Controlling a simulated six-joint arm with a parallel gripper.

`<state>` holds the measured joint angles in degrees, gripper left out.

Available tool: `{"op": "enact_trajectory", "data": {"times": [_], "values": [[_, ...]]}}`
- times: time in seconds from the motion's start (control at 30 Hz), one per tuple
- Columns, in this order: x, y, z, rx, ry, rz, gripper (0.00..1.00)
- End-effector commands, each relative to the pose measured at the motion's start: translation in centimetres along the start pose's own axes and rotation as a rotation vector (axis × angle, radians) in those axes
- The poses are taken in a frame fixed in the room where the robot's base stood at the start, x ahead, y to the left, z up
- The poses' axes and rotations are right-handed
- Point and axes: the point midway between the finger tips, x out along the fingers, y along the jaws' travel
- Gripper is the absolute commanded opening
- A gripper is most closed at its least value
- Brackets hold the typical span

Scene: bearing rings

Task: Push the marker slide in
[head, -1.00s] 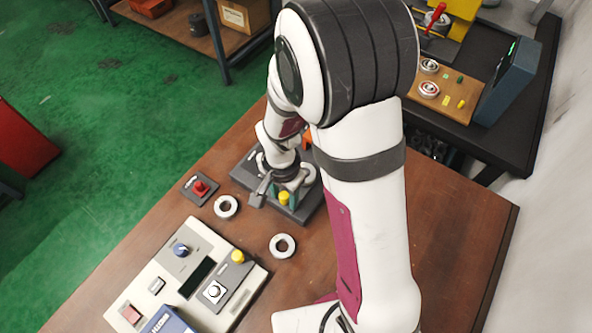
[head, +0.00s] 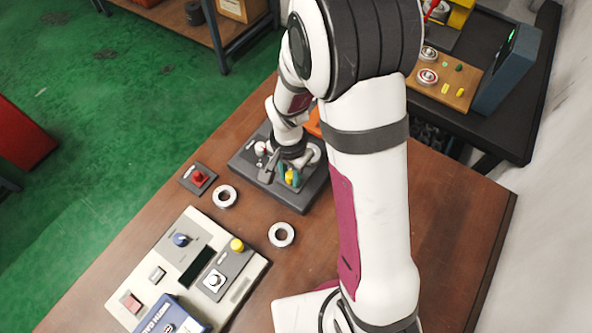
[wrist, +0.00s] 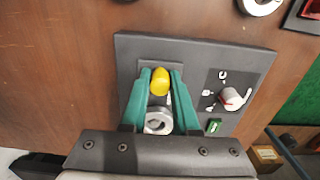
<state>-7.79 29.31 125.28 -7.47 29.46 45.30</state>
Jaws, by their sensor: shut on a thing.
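The yellow piece (wrist: 160,80), which appears to be the marker slide, sits in a recess of the dark panel (wrist: 195,57). It also shows in the head view (head: 290,176), partly covered by my gripper. My gripper (wrist: 160,77) is over the panel, its green fingers on both sides of the yellow piece, shut on it. A silver ring (wrist: 158,121) lies between the fingers, nearer the palm, its lower part hidden. The panel also shows in the head view (head: 292,201).
The panel carries a rotary knob (wrist: 233,98) and a small green part (wrist: 213,126). Two loose rings (head: 224,196) (head: 281,235) and a red button box (head: 198,178) are nearby. A beige console (head: 190,290) is in front. The table's right side is clear.

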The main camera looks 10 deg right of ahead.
Motion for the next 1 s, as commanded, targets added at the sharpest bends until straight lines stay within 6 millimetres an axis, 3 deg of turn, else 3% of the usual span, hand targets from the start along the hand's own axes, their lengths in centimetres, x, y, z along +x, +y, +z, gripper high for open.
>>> {"op": "enact_trajectory", "data": {"times": [1.0], "values": [[-0.1,-0.1,-8.3,0.000,0.003,-0.003,0.00]]}}
